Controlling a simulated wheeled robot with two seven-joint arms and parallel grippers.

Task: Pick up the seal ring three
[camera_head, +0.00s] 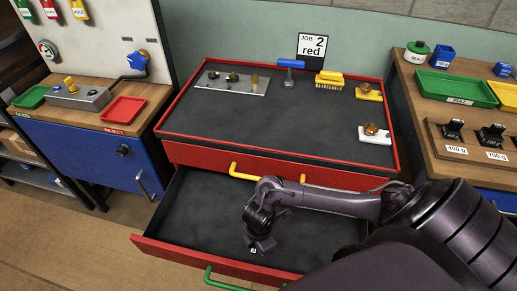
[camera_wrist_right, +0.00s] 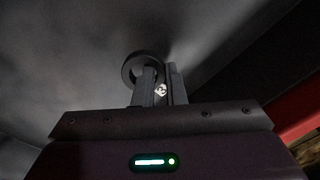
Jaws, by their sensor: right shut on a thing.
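A dark seal ring (camera_wrist_right: 131,69) shows in the right wrist view, upright between the fingertips of my right gripper (camera_wrist_right: 155,88). A small white tag (camera_wrist_right: 161,90) with a dark mark shows at the fingers; I cannot read it for certain. In the head view my right gripper (camera_head: 260,244) reaches down inside the open drawer (camera_head: 310,228), shut on the ring at its floor. The ring is mostly hidden there by the gripper, and only the white tag (camera_head: 253,250) shows clearly. My left gripper is not in view.
The red-edged workbench (camera_head: 270,125) stands above the drawer, with a blue-handled tool (camera_head: 290,66), a yellow brush (camera_head: 329,79) and a grey plate (camera_head: 232,84) at its back. The drawer's red front wall (camera_head: 205,257) and side walls surround my gripper. The rest of its dark floor looks bare.

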